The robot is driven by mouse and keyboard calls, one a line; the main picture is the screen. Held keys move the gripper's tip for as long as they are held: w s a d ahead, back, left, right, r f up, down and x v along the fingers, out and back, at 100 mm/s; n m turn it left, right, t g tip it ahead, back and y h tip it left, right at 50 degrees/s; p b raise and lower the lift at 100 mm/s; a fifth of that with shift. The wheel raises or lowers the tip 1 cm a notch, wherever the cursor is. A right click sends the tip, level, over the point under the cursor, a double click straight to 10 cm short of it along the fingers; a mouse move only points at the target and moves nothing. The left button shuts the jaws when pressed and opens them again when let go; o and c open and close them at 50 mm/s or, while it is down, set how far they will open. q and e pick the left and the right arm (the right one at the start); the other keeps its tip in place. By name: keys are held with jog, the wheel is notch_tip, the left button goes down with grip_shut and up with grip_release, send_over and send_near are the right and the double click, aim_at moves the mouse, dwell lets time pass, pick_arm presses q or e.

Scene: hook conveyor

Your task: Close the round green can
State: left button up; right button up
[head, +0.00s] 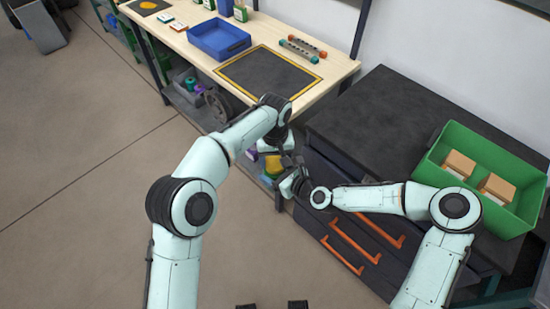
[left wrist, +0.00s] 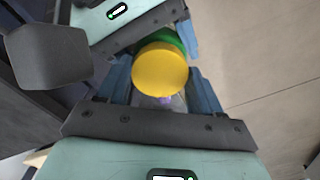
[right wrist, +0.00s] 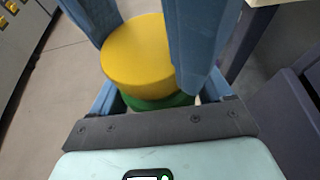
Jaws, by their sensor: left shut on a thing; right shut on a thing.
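The round green can shows as a green band (right wrist: 160,101) under a yellow lid (right wrist: 138,55) in the right wrist view. In the left wrist view the yellow lid (left wrist: 160,69) faces the camera, with the green can (left wrist: 168,38) partly hidden behind it. My left gripper (head: 274,150) comes from above and is shut on the yellow lid. My right gripper (head: 285,182) comes from the right and below and is shut on the green can. Lid and can are close together, lid on top. I cannot tell whether the lid is fully seated.
The wooden workbench (head: 195,50) holds a blue tray (head: 219,39) and a black mat (head: 268,78). A dark cabinet (head: 375,120) with orange handles stands right of the grippers, bearing a green crate (head: 432,172) with cardboard boxes.

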pick_arm(q)
jog(key=shift+f, duration=0.5)
jog(key=o, duration=0.7)
jog(key=shift+c, duration=0.2)
pick_arm(e)
grip_shut()
pick_arm(q)
jog(key=o, duration=0.4)
jog(key=shift+c, duration=0.2)
pick_arm(e)
jog(key=shift+a, duration=0.1)
pick_arm(q)
jog(key=shift+d, duration=0.1)
pick_arm(e)
jog(key=shift+r, duration=0.1)
pick_arm(q)
jog(key=shift+r, duration=0.45)
notch_tip(320, 180, up, 2)
jog(key=shift+d+r, duration=0.1)
jog(key=shift+r, duration=0.7)
